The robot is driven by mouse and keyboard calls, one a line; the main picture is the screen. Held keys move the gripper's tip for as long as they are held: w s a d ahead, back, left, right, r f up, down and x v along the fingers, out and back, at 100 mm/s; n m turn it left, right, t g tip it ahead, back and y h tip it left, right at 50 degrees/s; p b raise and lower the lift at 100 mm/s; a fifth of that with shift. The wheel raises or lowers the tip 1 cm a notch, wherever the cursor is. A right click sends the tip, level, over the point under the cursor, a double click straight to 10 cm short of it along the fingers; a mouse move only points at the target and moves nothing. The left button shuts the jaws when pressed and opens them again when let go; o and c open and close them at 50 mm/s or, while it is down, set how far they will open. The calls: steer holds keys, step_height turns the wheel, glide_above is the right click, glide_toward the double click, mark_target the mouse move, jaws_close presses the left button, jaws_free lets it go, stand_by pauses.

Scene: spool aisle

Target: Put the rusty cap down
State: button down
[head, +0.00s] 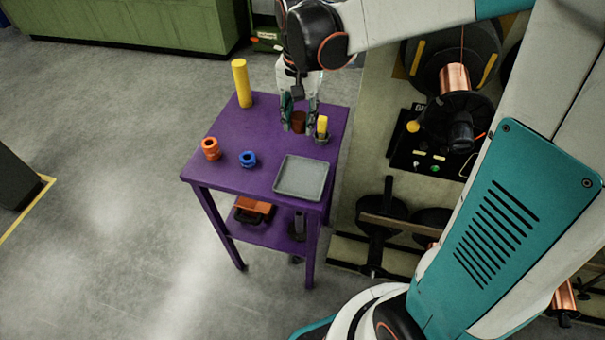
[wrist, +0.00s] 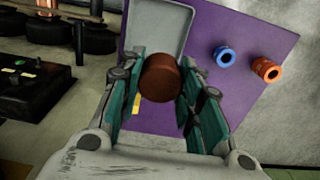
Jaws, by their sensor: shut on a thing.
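The rusty cap (wrist: 162,78) is a brown-red round piece between my gripper's two teal fingers in the wrist view. In the head view the cap (head: 299,122) shows small and partly hidden by the fingers. My gripper (head: 299,118) is shut on it, over the back right part of the purple table (head: 228,178). It also shows in the wrist view (wrist: 160,90). I cannot tell whether the cap touches the table top.
A grey tray (head: 301,178) lies at the table's front right. A yellow-topped piece (head: 322,127) stands close to the right of my gripper. A yellow cylinder (head: 242,83), an orange spool (head: 211,149) and a blue spool (head: 248,159) stand on the table. The table's left middle is clear.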

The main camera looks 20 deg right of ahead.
mark_target(302, 178)
steer(key=shift+s+d+f, duration=0.2)
steer(key=shift+s, duration=0.05)
step_height(302, 178, down, 20)
steer(key=b, duration=0.6)
steer(key=shift+r, duration=0.25)
steer(key=c, duration=1.1)
jaws_free()
steer(key=shift+r, duration=0.1)
step_height(302, 178, up, 11)
steer(key=p, duration=0.4)
steer(key=shift+s+r+n+t, duration=1.2)
steer(key=shift+s+r, duration=1)
steer(key=shift+s, duration=0.3)
steer(key=shift+s+r+n+t, duration=1.2)
steer(key=shift+s+r, duration=1)
steer(key=shift+s, duration=0.25)
steer(key=shift+s+r+n+t, duration=1.2)
steer(key=shift+s+r, duration=1)
steer(key=shift+s, duration=0.3)
